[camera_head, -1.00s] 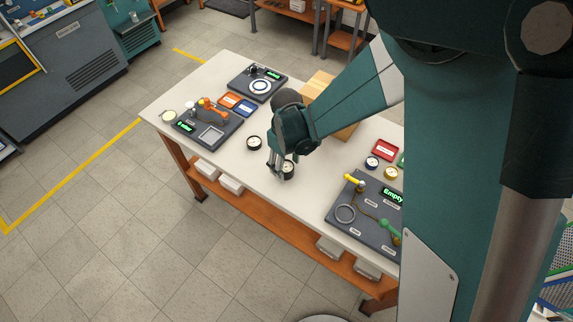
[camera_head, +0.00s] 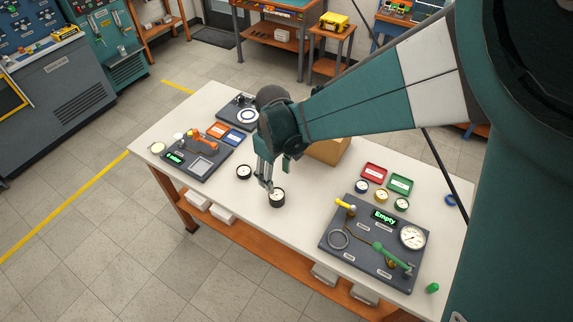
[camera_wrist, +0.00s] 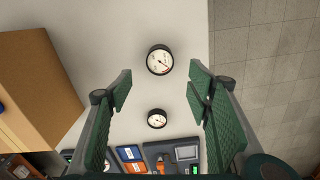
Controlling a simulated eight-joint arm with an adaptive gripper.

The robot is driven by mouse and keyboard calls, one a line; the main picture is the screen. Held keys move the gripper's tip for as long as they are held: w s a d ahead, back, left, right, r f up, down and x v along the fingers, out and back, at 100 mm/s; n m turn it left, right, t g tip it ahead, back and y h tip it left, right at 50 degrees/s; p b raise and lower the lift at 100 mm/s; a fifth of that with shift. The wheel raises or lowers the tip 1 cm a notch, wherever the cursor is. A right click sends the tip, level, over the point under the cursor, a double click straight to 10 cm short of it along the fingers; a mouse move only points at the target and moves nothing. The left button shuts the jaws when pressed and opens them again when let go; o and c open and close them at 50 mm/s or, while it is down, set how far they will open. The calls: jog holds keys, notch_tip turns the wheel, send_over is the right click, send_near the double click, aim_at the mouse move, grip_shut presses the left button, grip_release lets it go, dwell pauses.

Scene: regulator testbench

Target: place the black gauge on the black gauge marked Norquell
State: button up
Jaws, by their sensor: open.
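Two black-rimmed gauges with pale dials lie on the white table. The nearer, larger-looking one (camera_head: 277,199) also shows in the wrist view (camera_wrist: 159,60), beyond the fingertips. The other gauge (camera_head: 244,172) is to its left and also shows in the wrist view (camera_wrist: 157,118), lower down between the fingers. I cannot read a Norquell mark on either. My gripper (camera_head: 267,186) points down just beside the nearer gauge. In the wrist view my gripper (camera_wrist: 161,88) has its fingers wide apart with nothing held.
A dark panel reading Empty (camera_head: 375,245) bears a large white gauge (camera_head: 412,237). Small coloured gauges and red (camera_head: 373,171) and green (camera_head: 401,184) trays lie behind it. Another dark panel (camera_head: 196,155) is at left. A cardboard box (camera_wrist: 38,90) stands beside my gripper.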

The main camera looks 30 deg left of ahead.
jog(key=shift+r, duration=0.8)
dwell(0.4)
jog(key=w+d+r+m+t, duration=0.1)
jog(key=w+d+r+m, duration=0.1)
jog(key=d+r, duration=0.5)
jog(key=w+d+r+m+t+y, duration=0.1)
jog(key=w+d+r+m, duration=0.2)
jog(key=d, duration=0.8)
jog(key=w+d+r+m+t, duration=0.1)
jog(key=w+d+r+m, duration=0.1)
jog(key=d+r, duration=0.5)
jog(key=s+d+r+m+t, duration=0.1)
jog(key=s+d+m, duration=0.3)
jog(key=d, duration=1.1)
jog(key=s+d+r+m+t+h, duration=0.1)
jog(key=s+d+m+t, duration=0.2)
jog(key=d, duration=1.2)
jog(key=s+m, duration=0.1)
jog(key=s, duration=0.2)
jog(key=shift+d+r+m, duration=0.2)
jog(key=shift+d+m, duration=0.2)
jog(key=shift+s, duration=0.1)
